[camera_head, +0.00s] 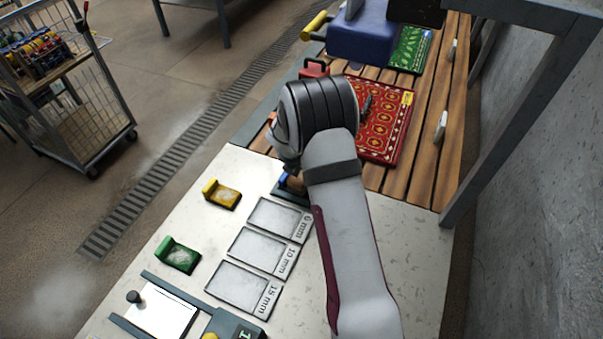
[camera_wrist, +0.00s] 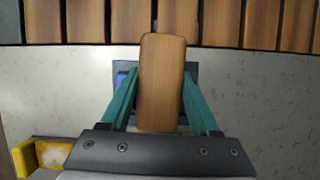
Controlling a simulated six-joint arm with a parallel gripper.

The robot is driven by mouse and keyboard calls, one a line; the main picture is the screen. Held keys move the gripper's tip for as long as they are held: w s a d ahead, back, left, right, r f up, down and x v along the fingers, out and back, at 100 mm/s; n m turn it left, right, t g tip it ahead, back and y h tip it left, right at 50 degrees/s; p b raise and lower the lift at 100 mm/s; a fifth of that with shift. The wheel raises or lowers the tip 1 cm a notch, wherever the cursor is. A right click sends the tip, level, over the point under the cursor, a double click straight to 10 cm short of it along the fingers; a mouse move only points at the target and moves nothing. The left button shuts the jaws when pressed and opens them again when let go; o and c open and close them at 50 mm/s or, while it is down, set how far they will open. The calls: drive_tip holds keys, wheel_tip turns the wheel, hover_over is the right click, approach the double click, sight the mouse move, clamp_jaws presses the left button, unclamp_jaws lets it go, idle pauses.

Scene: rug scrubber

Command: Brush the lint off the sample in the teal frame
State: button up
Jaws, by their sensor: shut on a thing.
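My gripper (camera_wrist: 160,80) has teal fingers on both sides of a brown wooden block (camera_wrist: 161,105), which looks like a brush handle, and is shut on it. Any bristles are hidden. A dark pad (camera_wrist: 122,67) with a blue part shows behind the block in the wrist view; in the head view the pad (camera_head: 290,193) is partly hidden by my arm. A red patterned rug sample (camera_head: 385,120) lies on the wooden slats, and a green one (camera_head: 409,50) lies farther back. I cannot make out a teal frame around either, nor any lint.
A yellow holder (camera_head: 222,194), a green holder (camera_head: 178,256) and grey plates marked in mm, such as the 15 mm one (camera_head: 240,288), lie on the pale bench. A blue machine (camera_head: 361,38) stands at the back. A grey post (camera_head: 518,115) rises at the right.

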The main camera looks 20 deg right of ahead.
sight(296, 181)
drive_tip(key=shift+s+a, duration=1.4)
drive_tip(key=shift+a, duration=0.15)
drive_tip(key=shift+w+d, duration=1.45)
drive_tip(key=shift+d, duration=0.15)
drive_tip(key=shift+r, duration=0.1)
wheel_tip(296, 181, up, 6)
drive_tip(key=shift+f, duration=0.1)
